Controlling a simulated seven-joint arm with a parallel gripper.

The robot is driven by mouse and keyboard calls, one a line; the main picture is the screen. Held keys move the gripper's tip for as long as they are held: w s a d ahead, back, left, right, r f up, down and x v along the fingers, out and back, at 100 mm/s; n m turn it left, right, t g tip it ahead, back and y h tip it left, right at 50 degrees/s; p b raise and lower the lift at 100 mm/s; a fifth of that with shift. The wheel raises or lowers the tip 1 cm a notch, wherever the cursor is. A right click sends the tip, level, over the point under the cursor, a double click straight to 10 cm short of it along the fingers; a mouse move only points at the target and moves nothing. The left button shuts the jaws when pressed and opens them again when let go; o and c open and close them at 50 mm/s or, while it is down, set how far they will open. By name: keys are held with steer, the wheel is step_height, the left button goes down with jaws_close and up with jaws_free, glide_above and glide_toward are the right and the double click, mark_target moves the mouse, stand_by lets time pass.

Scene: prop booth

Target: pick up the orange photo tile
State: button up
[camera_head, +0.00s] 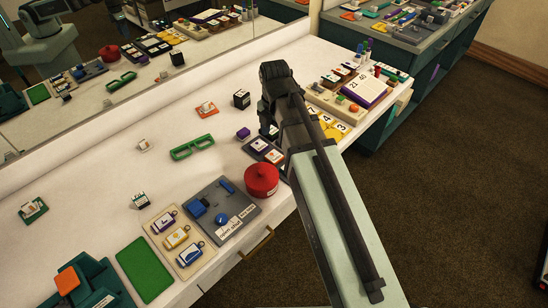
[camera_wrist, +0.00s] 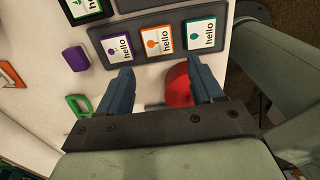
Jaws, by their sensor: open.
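The orange photo tile (camera_wrist: 157,41) is a white card with an orange edge, an orange picture and the word "hello".
A red round container (camera_wrist: 178,85) shows between my fingers; it stands beside the tray in the head view (camera_head: 262,179). A purple block (camera_head: 243,133) and green glasses (camera_head: 192,147) lie left of the tray. A mirror (camera_head: 150,60) stands behind.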

mark_target(274, 156)
steer(key=shift+w+f, duration=0.15)
steer(key=shift+f, duration=4.55)
steer(key=shift+c, duration=0.2)
steer(key=c, duration=0.8)
